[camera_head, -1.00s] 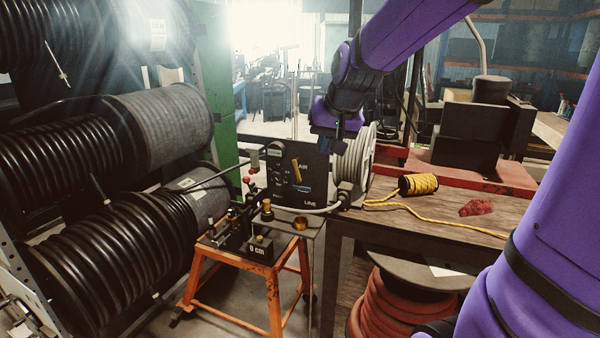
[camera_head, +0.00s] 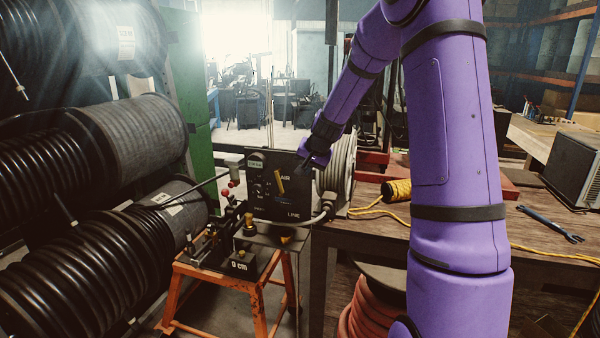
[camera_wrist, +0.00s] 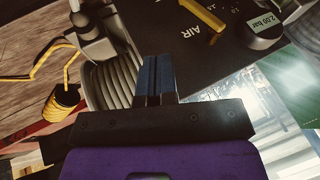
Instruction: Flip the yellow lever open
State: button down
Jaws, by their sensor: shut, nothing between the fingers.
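In the wrist view the yellow lever (camera_wrist: 203,15) is at the top edge and partly cut off. My gripper (camera_head: 306,163) is at the panel's upper right edge, to the right of the lever and apart from it. In the wrist view my gripper (camera_wrist: 156,75) has its two dark fingers together with nothing between them, pointing toward the panel's edge next to the hose reel.
A pale hose reel (camera_head: 342,165) stands right behind the panel. A 2.00 bar gauge (camera_wrist: 263,28) is on the panel. Black hose spools (camera_head: 90,250) fill the left. A wooden bench (camera_head: 365,233) with yellow rope is at right.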

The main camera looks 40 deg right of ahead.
aim_at(283, 189)
jog(key=x, duration=0.6)
jog(key=a+x, duration=0.1)
jog(key=x, duration=0.2)
jog(key=shift+w, duration=0.4)
jog(key=shift+w+a+f, duration=0.25)
jog(key=shift+w+a, duration=0.4)
jog(key=shift+w, duration=0.2)
jog(key=shift+f, duration=0.1)
jog(key=shift+w+a+f, duration=0.4)
jog(key=shift+w+f, duration=0.05)
jog(key=shift+f, duration=0.05)
jog(key=shift+r, duration=0.15)
